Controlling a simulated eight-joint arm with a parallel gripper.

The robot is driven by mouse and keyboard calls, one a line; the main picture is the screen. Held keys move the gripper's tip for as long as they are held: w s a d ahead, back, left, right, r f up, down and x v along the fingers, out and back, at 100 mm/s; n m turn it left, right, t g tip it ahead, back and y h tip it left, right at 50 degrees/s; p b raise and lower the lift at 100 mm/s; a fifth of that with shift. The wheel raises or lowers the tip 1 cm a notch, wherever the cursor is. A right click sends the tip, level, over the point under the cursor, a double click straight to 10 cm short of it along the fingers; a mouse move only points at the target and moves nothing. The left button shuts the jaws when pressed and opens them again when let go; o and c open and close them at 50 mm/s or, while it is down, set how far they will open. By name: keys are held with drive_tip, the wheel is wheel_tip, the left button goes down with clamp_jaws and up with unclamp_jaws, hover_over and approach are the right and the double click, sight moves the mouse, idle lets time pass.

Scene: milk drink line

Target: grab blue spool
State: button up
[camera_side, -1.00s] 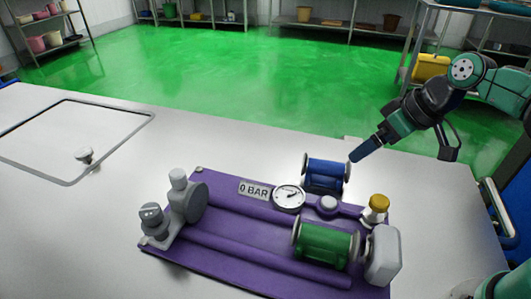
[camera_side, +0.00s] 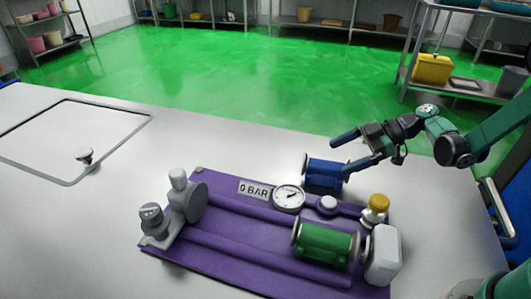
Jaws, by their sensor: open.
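The blue spool (camera_side: 322,175) lies on its side at the back edge of the purple panel (camera_side: 225,233), with a pale flange at its left end. My gripper (camera_side: 345,155) reaches in from the right with its two blue fingers spread wide. One finger is behind and above the spool, and the other is at the spool's right end, covering part of it. I cannot tell whether that finger touches the spool. Nothing is between the fingers that I can see clearly held.
A green spool (camera_side: 325,243), a dial gauge (camera_side: 288,197), a yellow-capped knob (camera_side: 376,207) and grey fittings (camera_side: 187,200) crowd the panel. The "0 BAR" label (camera_side: 254,189) lies left of the gauge.

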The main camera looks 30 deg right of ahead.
sight(328, 161)
drive_tip(key=shift+x, duration=1.6)
clamp_jaws()
